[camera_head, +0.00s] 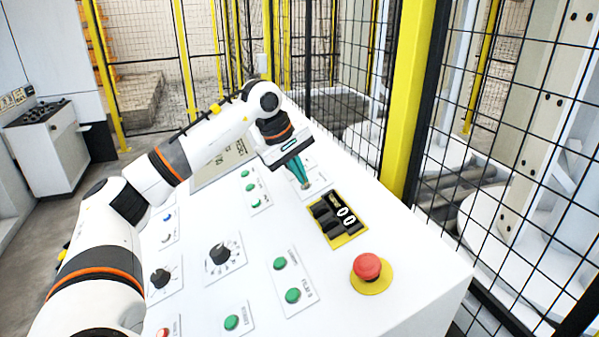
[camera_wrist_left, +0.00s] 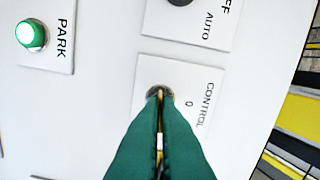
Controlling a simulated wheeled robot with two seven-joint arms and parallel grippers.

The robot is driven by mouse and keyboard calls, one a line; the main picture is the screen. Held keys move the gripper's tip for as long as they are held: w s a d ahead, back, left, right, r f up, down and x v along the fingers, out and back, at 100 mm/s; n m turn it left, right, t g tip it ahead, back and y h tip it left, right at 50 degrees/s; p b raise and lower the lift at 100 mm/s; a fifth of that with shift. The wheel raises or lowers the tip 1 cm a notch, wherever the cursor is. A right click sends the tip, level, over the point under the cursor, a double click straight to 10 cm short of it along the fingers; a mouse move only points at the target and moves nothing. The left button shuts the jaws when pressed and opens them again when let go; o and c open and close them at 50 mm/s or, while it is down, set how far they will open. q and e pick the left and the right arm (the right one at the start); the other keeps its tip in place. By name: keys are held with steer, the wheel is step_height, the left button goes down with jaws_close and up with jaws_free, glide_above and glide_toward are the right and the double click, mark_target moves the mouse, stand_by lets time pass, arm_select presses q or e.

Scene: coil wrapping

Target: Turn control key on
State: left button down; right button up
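The control key switch (camera_wrist_left: 160,90) sits on a white plate marked CONTROL and 0 in the left wrist view. My left gripper (camera_wrist_left: 159,98) has its two green fingers close together, with their tips right at the switch. A thin yellow and dark strip shows between the fingers; the tips look closed on the key, which they mostly hide. In the head view my left gripper (camera_head: 304,184) reaches down to a white plate (camera_head: 318,186) at the far right of the console. The key's exact angle is hidden. My right gripper is in neither view.
The white console (camera_head: 400,310) carries a red emergency button (camera_head: 367,267), a black switch block on yellow (camera_head: 336,218), green buttons (camera_head: 293,295) and a black knob (camera_head: 219,253). A yellow-posted mesh fence (camera_head: 407,100) stands close along the right.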

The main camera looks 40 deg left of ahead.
arm_select(q)
steer(key=shift+m, duration=1)
steer(key=c, duration=1.7)
jaws_free()
steer(key=shift+r, duration=0.1)
steer(key=b+v, duration=0.1)
steer(key=v, duration=1.1)
steer(key=shift+a, duration=0.15)
steer(key=shift+s, duration=0.1)
